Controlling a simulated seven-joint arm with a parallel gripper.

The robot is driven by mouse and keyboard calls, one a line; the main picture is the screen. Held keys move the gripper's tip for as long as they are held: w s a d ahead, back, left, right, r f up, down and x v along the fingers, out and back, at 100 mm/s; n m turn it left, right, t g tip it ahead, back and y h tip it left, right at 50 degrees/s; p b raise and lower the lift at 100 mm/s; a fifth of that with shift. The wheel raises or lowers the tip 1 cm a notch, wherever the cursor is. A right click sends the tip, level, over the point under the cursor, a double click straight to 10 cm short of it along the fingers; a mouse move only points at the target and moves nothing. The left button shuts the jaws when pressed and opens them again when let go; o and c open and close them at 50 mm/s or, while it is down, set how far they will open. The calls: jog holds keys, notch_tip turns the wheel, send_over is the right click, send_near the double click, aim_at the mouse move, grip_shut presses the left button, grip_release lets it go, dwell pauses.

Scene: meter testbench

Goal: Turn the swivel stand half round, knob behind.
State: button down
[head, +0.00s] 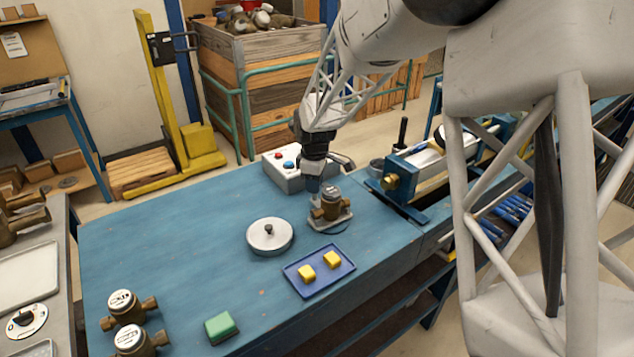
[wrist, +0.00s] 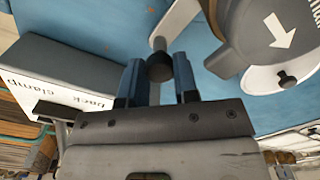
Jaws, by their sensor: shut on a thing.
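The swivel stand (head: 340,224) is a pale plate near the right side of the blue bench, carrying a brass meter (head: 331,205). In the wrist view, the stand's pale arm (wrist: 176,22) ends in a black knob (wrist: 160,68). My gripper (head: 314,192) points down at the left side of the meter. In the wrist view its blue fingers (wrist: 160,76) are on both sides of the knob, shut on it. The meter (wrist: 262,42) is at upper right there, with a white arrow on its lid. In the head view my gripper hides the knob.
A control box (head: 287,172), lettered "back" and "clamp" in the wrist view (wrist: 60,82), stands close behind. A white disc (head: 270,236) with a black knob and a blue tray (head: 320,284) with yellow blocks lie in front. A blue clamp rig (head: 400,182) stands right.

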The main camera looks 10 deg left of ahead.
jog(key=shift+s+a+n, duration=0.25)
jog(key=shift+a+n, duration=0.05)
jog(key=shift+n, duration=0.3)
jog(key=c, duration=0.9)
grip_release()
jog(key=shift+o, duration=0.2)
jog(key=shift+r, duration=0.1)
jog(key=shift+r, duration=3.85)
